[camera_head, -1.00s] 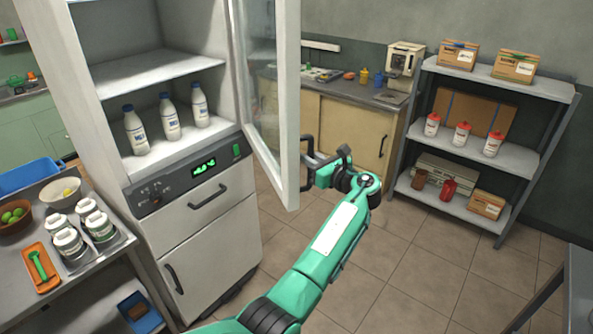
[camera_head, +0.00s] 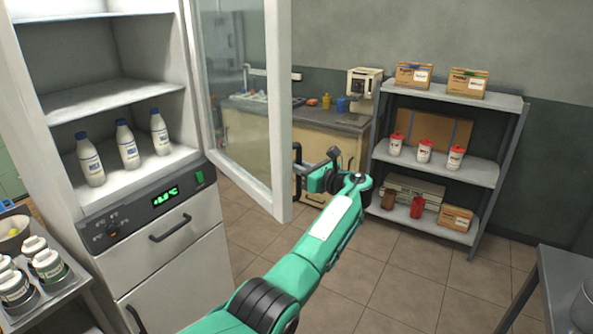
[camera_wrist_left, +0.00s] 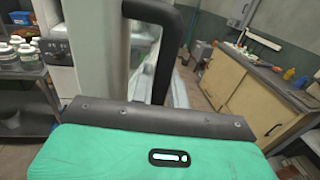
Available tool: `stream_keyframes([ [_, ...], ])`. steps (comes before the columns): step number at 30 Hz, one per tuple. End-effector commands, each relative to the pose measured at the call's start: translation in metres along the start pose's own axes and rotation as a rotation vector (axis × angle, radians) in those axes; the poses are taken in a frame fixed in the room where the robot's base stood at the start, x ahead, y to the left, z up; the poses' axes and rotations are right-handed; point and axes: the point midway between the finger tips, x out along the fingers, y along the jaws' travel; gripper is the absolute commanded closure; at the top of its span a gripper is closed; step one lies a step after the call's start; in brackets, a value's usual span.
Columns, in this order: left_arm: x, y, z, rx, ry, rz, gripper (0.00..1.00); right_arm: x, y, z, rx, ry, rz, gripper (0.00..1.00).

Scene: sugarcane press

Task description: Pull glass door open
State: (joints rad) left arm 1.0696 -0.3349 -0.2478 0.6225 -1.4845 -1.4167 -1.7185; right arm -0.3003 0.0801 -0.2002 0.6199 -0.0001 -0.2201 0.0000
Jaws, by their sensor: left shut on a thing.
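The glass door (camera_head: 240,95) of the white fridge cabinet (camera_head: 185,255) stands open, swung out toward the right. Its dark handle (camera_head: 297,170) is on the door's outer edge. My left gripper (camera_head: 312,178) is at the handle and shut on it. In the left wrist view the black handle (camera_wrist_left: 165,50) rises from behind the gripper's dark edge, beside the pale door frame (camera_wrist_left: 103,50). The fingertips are hidden there. White bottles with blue caps (camera_head: 127,145) stand on the cabinet's shelf. My right gripper is not in view.
A grey shelf rack (camera_head: 480,170) with boxes and red-capped jars stands at the right. A counter with wooden cupboards (camera_head: 310,140) is behind the door. A metal table (camera_head: 565,290) is at the lower right. Floor between is clear.

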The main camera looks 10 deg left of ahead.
Motion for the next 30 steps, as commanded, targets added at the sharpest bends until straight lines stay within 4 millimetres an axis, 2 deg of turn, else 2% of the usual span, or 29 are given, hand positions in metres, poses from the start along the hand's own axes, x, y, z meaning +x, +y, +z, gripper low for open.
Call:
stream_keyframes([
  [10, 0.000, 0.000, 0.000, 0.001, 0.001, -0.001, 1.00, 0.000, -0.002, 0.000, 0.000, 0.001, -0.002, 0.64],
  [11, 0.000, 0.000, 0.000, 0.001, 0.001, -0.001, 0.82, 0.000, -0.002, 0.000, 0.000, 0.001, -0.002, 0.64],
  [12, 0.000, 0.000, 0.000, 0.001, 0.001, -0.001, 0.78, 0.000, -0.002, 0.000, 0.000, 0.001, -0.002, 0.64],
  [22, 0.000, 0.000, 0.003, -0.001, 0.000, 0.000, 0.78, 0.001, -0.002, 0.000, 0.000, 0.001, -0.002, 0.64],
  [26, 0.000, -0.001, 0.018, -0.004, -0.002, 0.000, 0.78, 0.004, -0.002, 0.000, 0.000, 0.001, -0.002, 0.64],
  [30, 0.000, -0.001, 0.049, -0.006, -0.003, -0.001, 0.78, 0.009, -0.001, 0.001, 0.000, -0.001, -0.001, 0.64],
])
